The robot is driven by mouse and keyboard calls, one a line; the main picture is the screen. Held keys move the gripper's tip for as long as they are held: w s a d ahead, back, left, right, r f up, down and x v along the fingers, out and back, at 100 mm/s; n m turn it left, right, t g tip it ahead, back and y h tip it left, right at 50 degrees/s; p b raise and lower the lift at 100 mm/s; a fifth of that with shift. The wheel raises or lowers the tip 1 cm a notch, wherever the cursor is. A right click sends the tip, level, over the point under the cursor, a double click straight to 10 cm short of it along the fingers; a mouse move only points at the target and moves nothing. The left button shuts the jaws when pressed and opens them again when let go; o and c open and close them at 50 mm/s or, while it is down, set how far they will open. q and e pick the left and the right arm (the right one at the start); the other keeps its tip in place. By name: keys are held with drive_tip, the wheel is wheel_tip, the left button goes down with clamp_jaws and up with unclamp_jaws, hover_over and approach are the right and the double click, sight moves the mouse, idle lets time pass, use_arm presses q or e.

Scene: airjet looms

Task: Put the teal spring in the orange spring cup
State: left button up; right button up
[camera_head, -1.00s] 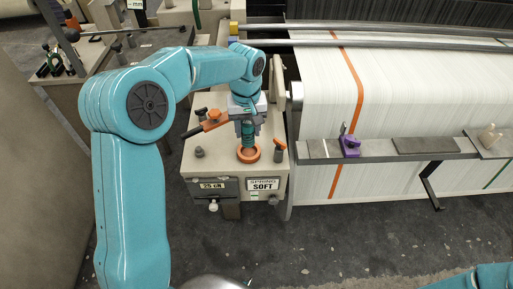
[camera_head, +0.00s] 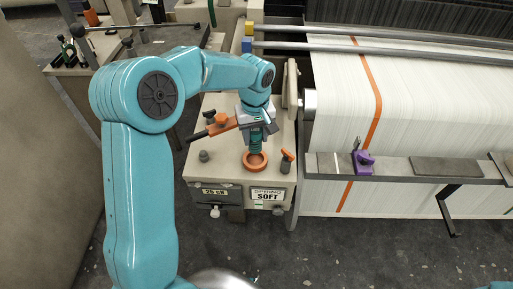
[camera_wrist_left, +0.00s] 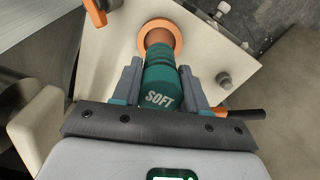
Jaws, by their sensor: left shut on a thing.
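My left gripper (camera_head: 254,128) is shut on the teal spring (camera_head: 255,141), which hangs over the orange spring cup (camera_head: 255,161). In the left wrist view the teal spring (camera_wrist_left: 160,80), marked SOFT, sits between the two grey fingers (camera_wrist_left: 162,88). Its far end overlaps the orange cup (camera_wrist_left: 176,36) in that view. I cannot tell whether its tip is inside the cup or just above it. The cup is a ring on top of a beige box (camera_head: 230,171). My right gripper is not in view.
An orange-and-black handle (camera_head: 213,130) lies left of the spring. A small orange-topped peg (camera_head: 287,160) and a grey knob (camera_head: 203,156) flank the cup. The loom with white cloth (camera_head: 335,120) and a purple clip (camera_head: 364,162) stands to the right.

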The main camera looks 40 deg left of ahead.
sight(255, 150)
use_arm(q)
wheel_tip(255, 150, down, 2)
drive_tip(key=shift+a+f, duration=0.1)
drive_tip(key=shift+a, duration=0.05)
wheel_tip(255, 150, down, 4)
drive_tip(key=shift+f, duration=0.3)
drive_tip(key=o, duration=1.1)
drive_tip(key=shift+f, duration=0.1)
